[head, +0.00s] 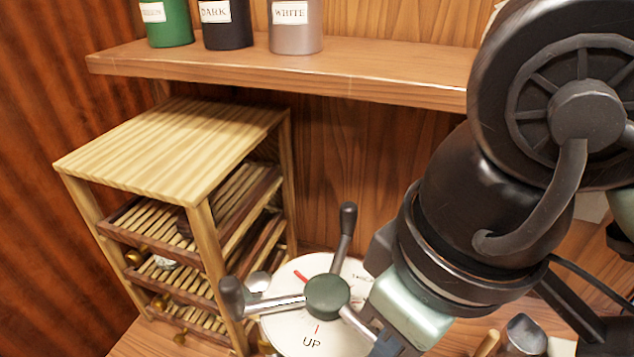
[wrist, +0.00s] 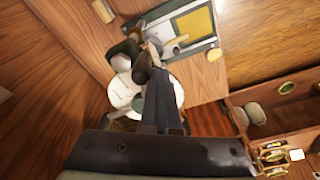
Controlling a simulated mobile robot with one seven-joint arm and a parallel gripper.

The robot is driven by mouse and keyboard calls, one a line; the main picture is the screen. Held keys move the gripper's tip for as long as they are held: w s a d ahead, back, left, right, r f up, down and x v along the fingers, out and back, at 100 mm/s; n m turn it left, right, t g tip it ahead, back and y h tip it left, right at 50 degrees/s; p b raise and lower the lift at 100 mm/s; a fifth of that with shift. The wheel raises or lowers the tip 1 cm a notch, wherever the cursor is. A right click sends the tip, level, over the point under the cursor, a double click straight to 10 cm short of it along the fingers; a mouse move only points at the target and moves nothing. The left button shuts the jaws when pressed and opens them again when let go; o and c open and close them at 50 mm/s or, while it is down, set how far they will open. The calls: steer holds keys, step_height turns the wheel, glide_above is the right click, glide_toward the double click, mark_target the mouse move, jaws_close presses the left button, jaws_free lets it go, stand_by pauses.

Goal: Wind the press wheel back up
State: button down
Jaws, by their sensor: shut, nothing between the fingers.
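The press wheel has a dark green hub (head: 328,297) and three metal spokes. One dark knob (head: 347,216) points up and another (head: 232,294) points left. The third spoke runs down right, its end hidden by my gripper. Under it lies a white dial (head: 290,335) marked "UP", with red marks; the rest of its lettering is partly covered. My gripper (head: 385,343) is shut at the lower right of the wheel, its tips partly cut off. In the wrist view its fingers (wrist: 158,85) overlap the white dial (wrist: 122,92); contact with the spoke cannot be told.
A slatted wooden rack (head: 170,150) with several trays stands left of the wheel. A shelf (head: 280,68) above holds green (head: 167,24), dark (head: 226,26) and white (head: 296,27) labelled canisters. A metal scoop (head: 525,335) lies lower right. A green-bordered board (wrist: 180,35) lies beyond the wheel.

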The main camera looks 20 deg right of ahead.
steer(key=shift+w+d+b, duration=0.15)
steer(key=shift+d+b, duration=0.2)
steer(key=shift+d, duration=0.3)
steer(key=shift+w+d+b, duration=0.15)
steer(key=shift+d+b, duration=0.2)
steer(key=shift+d, duration=0.3)
steer(key=shift+s+a, duration=0.1)
step_height(320, 180, up, 8)
steer(key=s+a+p, duration=0.1)
steer(key=p, duration=0.2)
steer(key=shift+a+f+p, duration=0.15)
steer(key=shift+f+p, duration=0.1)
steer(key=shift+p, duration=0.05)
steer(key=shift+a, duration=0.1)
